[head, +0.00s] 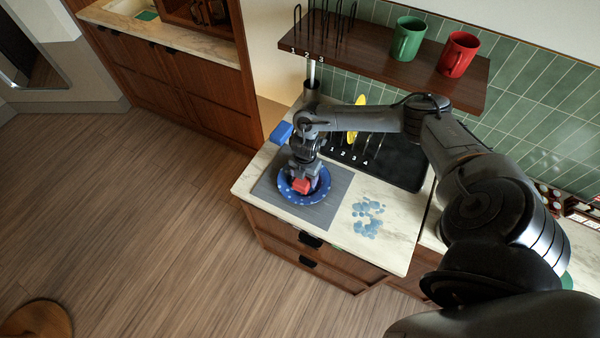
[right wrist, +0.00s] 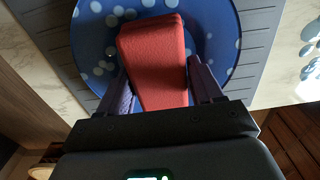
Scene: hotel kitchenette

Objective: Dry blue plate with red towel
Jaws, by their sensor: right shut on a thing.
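The blue plate (head: 317,197) with pale spots lies on a grey mat on the counter. It fills the upper part of the right wrist view (right wrist: 92,52). The red towel (head: 301,186), a folded block shape, is over the plate's middle. My right gripper (head: 303,178) points down over the plate and is shut on the red towel (right wrist: 153,60), with one finger on each side of it. The towel covers part of the plate. Whether the towel touches the plate is hard to tell. My left gripper is not in view.
The grey mat (head: 335,205) lies near the counter's front edge. Pale blue puddle-like spots (head: 367,228) are right of it. A black drying rack (head: 392,160) with a yellow plate (head: 356,118) stands behind. A blue item (head: 281,133) is at the left edge. Green (head: 408,38) and red (head: 458,54) mugs stand on the shelf.

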